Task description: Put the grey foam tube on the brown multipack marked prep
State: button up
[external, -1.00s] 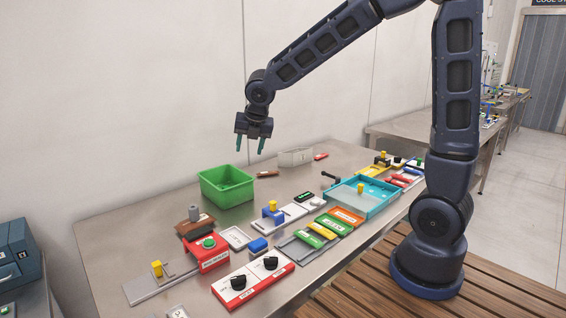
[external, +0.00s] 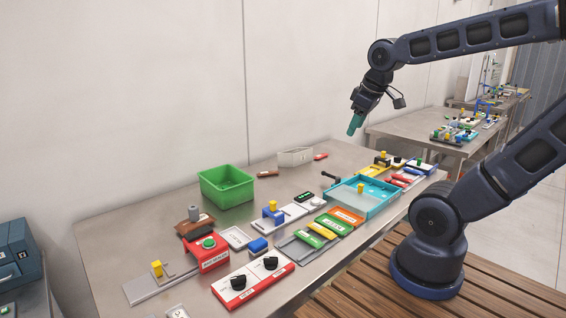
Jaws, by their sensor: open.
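A small grey cylinder (external: 194,212), which looks like the grey foam tube, stands upright on or just behind a flat brown block (external: 190,231) at the left of the table. I cannot tell which, and no "prep" label is readable on that block. A smaller brown piece (external: 267,174) lies right of the green bin. My gripper (external: 355,125) is high above the back right part of the table, well apart from the tube and the brown block. Its teal fingers are seen nearly edge-on, open, with nothing visible between them.
A green bin (external: 228,195) and a white box (external: 295,158) stand toward the back. A red button box (external: 208,255) sits close in front of the brown block. A turquoise tray (external: 375,204) and several coloured blocks crowd the middle and right. The table's left back is bare.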

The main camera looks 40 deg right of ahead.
jog(key=s+m, duration=0.2)
jog(key=s+d+m, duration=0.1)
jog(key=shift+s+f+y, duration=0.15)
jog(key=shift+f+y, duration=0.1)
jog(key=shift+y, duration=0.05)
dwell(1.1)
